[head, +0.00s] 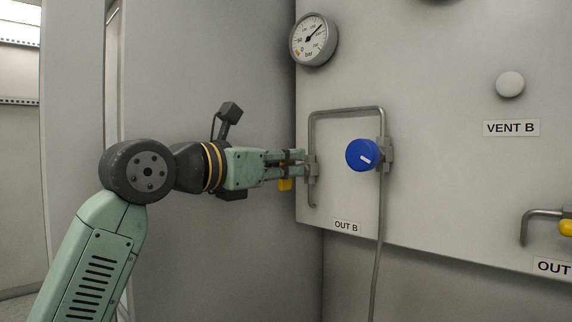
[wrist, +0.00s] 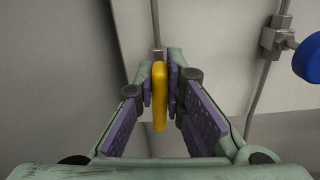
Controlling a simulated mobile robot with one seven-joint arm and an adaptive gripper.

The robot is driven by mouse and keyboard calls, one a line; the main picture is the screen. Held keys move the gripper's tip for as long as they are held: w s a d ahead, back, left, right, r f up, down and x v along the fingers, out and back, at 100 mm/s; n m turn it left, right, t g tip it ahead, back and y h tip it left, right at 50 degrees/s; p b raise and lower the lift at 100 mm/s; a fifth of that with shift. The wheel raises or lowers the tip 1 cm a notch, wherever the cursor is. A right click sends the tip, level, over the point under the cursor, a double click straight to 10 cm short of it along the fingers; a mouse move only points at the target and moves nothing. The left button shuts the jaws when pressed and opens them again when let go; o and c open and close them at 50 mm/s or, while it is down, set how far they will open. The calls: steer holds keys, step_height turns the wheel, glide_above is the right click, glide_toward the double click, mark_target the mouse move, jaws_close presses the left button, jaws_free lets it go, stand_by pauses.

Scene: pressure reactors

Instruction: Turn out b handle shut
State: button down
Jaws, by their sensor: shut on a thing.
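The OUT B handle is a small yellow lever on a valve at the left end of the bent pipe. In the head view the yellow handle (head: 285,184) shows just below my gripper's fingers. In the wrist view the yellow handle (wrist: 160,97) stands between the two purple-padded fingers. My gripper (head: 296,163) reaches in from the left to the valve (head: 312,170), and its fingers are closed on the handle; they also show in the wrist view (wrist: 161,85). The fingers hide part of the handle and valve. The OUT B label (head: 347,226) is below.
A blue round knob (head: 363,155) sits on the pipe (head: 345,110) to the right. A pressure gauge (head: 314,40) is above. A VENT B label (head: 511,128) and another yellow handle (head: 566,228) are farther right. A grey wall stands behind my arm.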

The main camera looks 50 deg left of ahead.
steer(key=m, duration=0.1)
steer(key=m+b, duration=0.1)
steer(key=m, duration=0.2)
steer(key=shift+d+f+b, duration=0.15)
steer(key=shift+d+b, duration=0.1)
steer(key=shift+b, duration=0.1)
steer(key=shift+d+f+m+b, duration=0.2)
steer(key=shift+m+b, duration=0.15)
steer(key=shift+m, duration=1.8)
steer(key=shift+d+f+m+b, duration=0.15)
steer(key=shift+f+m+b, duration=0.2)
steer(key=shift+m, duration=1.75)
steer(key=shift+d+f+m+b, duration=0.15)
steer(key=shift+m+b, duration=0.25)
steer(key=shift+m, duration=1.75)
steer(key=shift+w, duration=0.1)
steer(key=c, duration=1.7)
jaws_free()
steer(key=shift+o, duration=0.2)
